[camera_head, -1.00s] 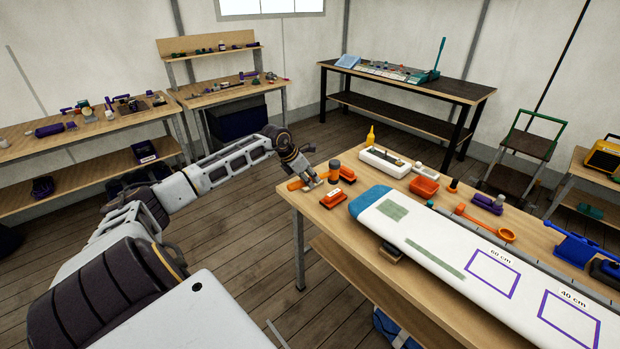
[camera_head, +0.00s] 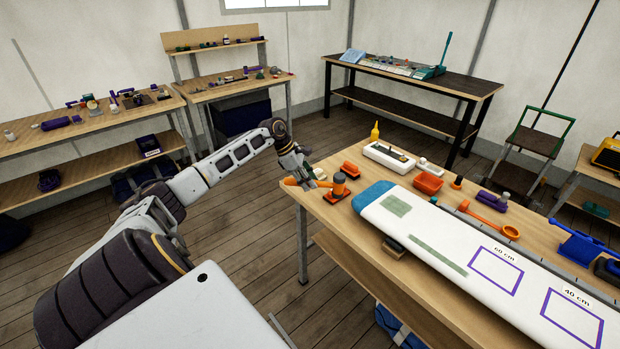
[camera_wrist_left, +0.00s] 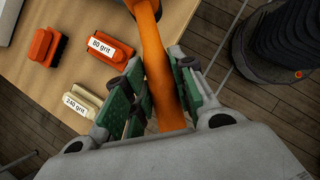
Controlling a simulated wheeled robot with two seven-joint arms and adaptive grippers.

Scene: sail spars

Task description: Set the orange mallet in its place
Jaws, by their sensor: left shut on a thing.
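The orange mallet (camera_head: 340,182) has a dark, cylindrical head and an orange handle. My left gripper (camera_head: 308,179) is shut on the handle at the near left corner of the wooden table (camera_head: 322,208). The handle end sticks out left of the fingers. In the left wrist view the orange handle (camera_wrist_left: 160,65) runs up between the green-padded fingers (camera_wrist_left: 160,95), and the head is mostly cut off by the top edge. In the head view the mallet head is upright, over or on an orange block; I cannot tell whether they touch. My right gripper is not in view.
An orange block labelled 80 grit (camera_wrist_left: 118,60), another orange block (camera_wrist_left: 46,46) and a cream 240 grit block (camera_wrist_left: 84,100) lie near the gripper.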

